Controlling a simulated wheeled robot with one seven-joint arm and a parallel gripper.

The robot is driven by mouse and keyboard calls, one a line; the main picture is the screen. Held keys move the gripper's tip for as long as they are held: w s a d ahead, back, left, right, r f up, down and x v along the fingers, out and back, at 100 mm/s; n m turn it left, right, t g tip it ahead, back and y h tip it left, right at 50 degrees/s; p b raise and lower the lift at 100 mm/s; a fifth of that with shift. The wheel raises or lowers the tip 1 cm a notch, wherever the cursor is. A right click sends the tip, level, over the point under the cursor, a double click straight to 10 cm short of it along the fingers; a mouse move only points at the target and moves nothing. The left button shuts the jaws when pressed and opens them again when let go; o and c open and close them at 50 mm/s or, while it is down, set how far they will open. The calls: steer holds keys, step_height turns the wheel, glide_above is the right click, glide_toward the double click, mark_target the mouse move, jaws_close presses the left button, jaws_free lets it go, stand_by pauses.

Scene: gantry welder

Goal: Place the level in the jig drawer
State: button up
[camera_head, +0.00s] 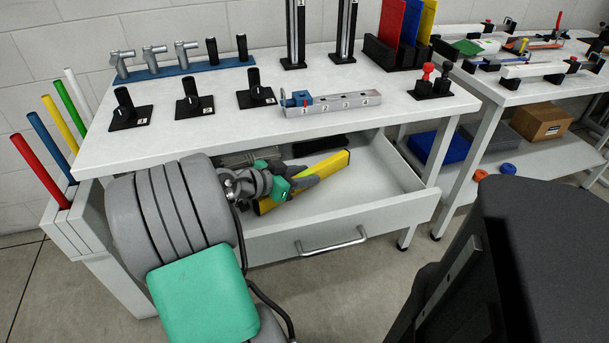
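The level (335,164) is a long yellow bar in the open jig drawer (390,203), or just above its floor. It lies slantwise, its near-left end close to the drawer's front wall and its far-right end towards the middle. My gripper (309,174), grey and green, reaches in from the left, its fingers over the middle of the level and touching or very near it. My wrist and fingers hide part of the level. The finger gap is too small to read, and I cannot tell whether the level rests on the drawer floor.
The white workbench top (215,122) overhangs the drawer's back. Dark and grey items (320,145) lie at the drawer's rear. The drawer's right part is clear. A metal handle (331,243) sticks out in front. A numbered metal block (332,104) sits on the bench edge above.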

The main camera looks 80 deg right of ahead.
steer(key=shift+o, duration=0.6)
steer(key=shift+r, duration=0.15)
steer(key=shift+w+a+r, duration=0.15)
steer(key=shift+w+a, duration=0.05)
steer(key=p+v, duration=0.1)
steer(key=v, duration=0.6)
